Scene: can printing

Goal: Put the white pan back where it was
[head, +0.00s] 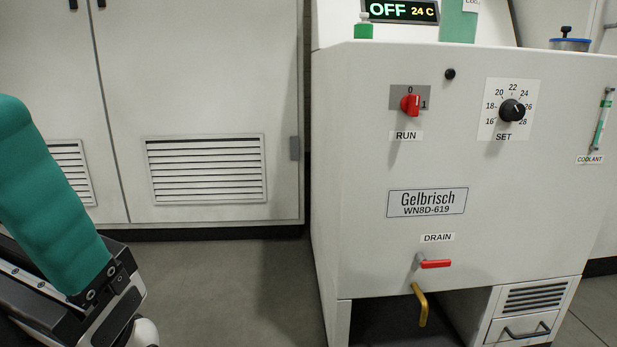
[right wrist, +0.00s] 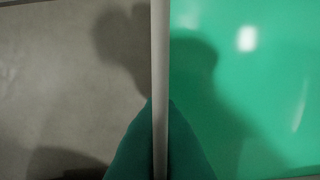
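In the right wrist view, a pale, thin straight edge runs from top to bottom and appears to be the rim of the white pan (right wrist: 160,50). A glossy green surface lies to its right, looking like liquid in the pan. The teal fingers of my right gripper (right wrist: 160,110) lie close against both sides of this rim. The rest of the pan is outside the view. In the head view, a large teal finger of my left gripper (head: 50,200) points up at the left edge. Its other finger cannot be made out. Neither the pan nor my right gripper shows there.
A white Gelbrisch machine (head: 345,240) stands at the right, with a red drain lever (head: 435,264) and a brass spout (head: 421,305) above a dark opening (head: 395,325) at floor level. A white cabinet (head: 200,90) stands at the back left. Grey floor (head: 230,290) lies clear between them.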

